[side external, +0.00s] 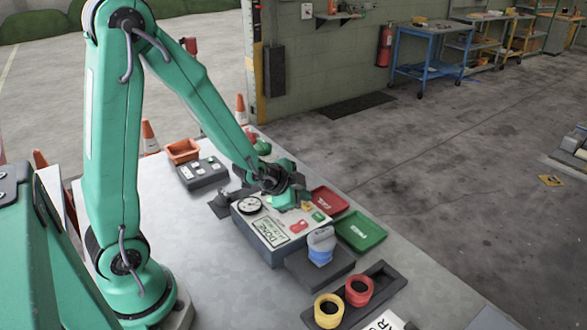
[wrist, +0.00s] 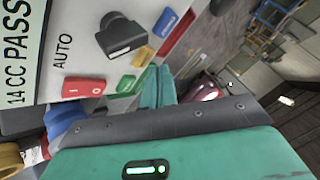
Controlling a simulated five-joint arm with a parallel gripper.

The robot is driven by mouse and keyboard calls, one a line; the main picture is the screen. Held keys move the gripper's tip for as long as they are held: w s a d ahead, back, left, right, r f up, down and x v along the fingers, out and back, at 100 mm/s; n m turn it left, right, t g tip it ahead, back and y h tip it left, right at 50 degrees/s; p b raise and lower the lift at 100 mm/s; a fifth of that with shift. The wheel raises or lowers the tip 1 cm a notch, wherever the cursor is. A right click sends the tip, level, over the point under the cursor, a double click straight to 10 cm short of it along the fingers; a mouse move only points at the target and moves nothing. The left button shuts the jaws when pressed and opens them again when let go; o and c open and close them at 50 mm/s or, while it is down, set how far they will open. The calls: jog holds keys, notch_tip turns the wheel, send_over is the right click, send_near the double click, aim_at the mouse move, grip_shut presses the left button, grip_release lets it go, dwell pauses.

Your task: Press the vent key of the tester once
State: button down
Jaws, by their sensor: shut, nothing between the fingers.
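The tester (side external: 272,222) is a pale box with a round gauge (side external: 250,204) and a display (side external: 270,234) reading "DONE". The wrist view shows part of the display (wrist: 22,50) with "14 CC PASS". Beside it are a red rocker (wrist: 84,88), a green key (wrist: 125,85), a yellow key (wrist: 142,57), a blue key (wrist: 167,21) and a black knob (wrist: 122,34). I cannot read which is the vent key. My gripper (side external: 288,205) is shut and empty, low over the tester's far end. In the wrist view its fingers (wrist: 157,78) are beside the green and yellow keys; contact cannot be told.
A grey and blue part (side external: 320,244) stands in a dark cradle in front of the tester. Red (side external: 329,200) and green (side external: 361,231) trays lie at its right. A rack (side external: 377,290) holds yellow and red rings. A dark box (side external: 202,173) and an orange bin (side external: 182,151) stand behind.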

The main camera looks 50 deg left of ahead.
aim_at(303, 209)
jog(key=shift+r, duration=0.1)
jog(key=shift+r, duration=2.4)
jog(key=shift+s+r, duration=0.1)
jog(key=shift+r, duration=0.05)
jog(key=s+d+r+n+g, duration=0.1)
jog(key=s+r+n, duration=0.3)
jog(key=s, duration=0.5)
jog(key=s+d+r+n+g+h, duration=0.1)
jog(key=s+d+r+n+g, duration=0.1)
jog(key=s+r, duration=0.5)
jog(key=s+d+n, duration=0.1)
jog(key=s, duration=0.1)
jog(key=shift+s+n+g, duration=0.3)
jog(key=shift+n, duration=0.1)
